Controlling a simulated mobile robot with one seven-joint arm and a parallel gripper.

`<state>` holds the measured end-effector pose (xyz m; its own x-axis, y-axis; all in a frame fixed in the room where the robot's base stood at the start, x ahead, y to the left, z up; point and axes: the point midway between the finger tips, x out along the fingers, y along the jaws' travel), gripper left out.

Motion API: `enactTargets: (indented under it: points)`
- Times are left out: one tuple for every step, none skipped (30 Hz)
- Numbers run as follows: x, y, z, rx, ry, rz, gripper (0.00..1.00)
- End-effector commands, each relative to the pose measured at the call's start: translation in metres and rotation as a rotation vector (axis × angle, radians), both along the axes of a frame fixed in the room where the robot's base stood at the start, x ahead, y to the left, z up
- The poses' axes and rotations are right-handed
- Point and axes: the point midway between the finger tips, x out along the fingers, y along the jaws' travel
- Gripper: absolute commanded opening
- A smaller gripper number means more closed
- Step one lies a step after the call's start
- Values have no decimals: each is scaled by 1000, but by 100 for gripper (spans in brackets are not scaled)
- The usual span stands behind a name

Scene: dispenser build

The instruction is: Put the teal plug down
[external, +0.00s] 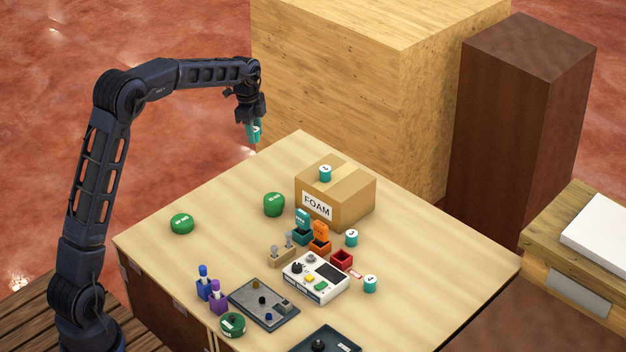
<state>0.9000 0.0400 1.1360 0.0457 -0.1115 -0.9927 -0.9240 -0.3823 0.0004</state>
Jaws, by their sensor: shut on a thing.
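My gripper (252,124) is at the end of the raised arm, at the upper left of the table. It is shut on a teal plug (254,133) with a white marking, held in the air near the table's back left edge. Three similar teal plugs are in view: one (325,174) on top of the foam box, one (351,239) on the table right of the orange block, and one (370,285) right of the white device. The marking on the held plug is too small to read.
The cardboard box (362,198) labelled FOAM stands at the back of the table (160,250). Two green round pieces (182,223) (274,204) lie left of it. The white device (312,287), small coloured holders and grey trays crowd the front. The left and back left tabletop is mostly clear.

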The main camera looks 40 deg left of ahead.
Motion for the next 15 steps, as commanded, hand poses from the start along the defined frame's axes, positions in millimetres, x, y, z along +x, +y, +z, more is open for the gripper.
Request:
enactTargets:
  points:
    - [0,0,10,1,-4,0,9]
    - [0,0,14,0,-3,0,9]
    - [0,0,19,-1,-1,0,9]
    - [0,0,23,0,-2,0,9]
    - [0,0,26,0,-2,0,9]
    - [0,0,30,0,-2,0,9]
    - [1,0,32,-1,-1,0,9]
    - [1,-1,35,0,-1,-1,9]
    - [2,-4,38,0,-2,-2,9]
    - [4,-7,40,0,-1,-2,9]
    - [7,-11,43,0,-2,-3,9]
    - [11,-18,47,1,-1,-5,9]
    - [14,-24,50,0,-1,-6,9]
    - [19,-32,53,1,-2,-7,9]
    - [25,-44,59,1,-3,-9,9]
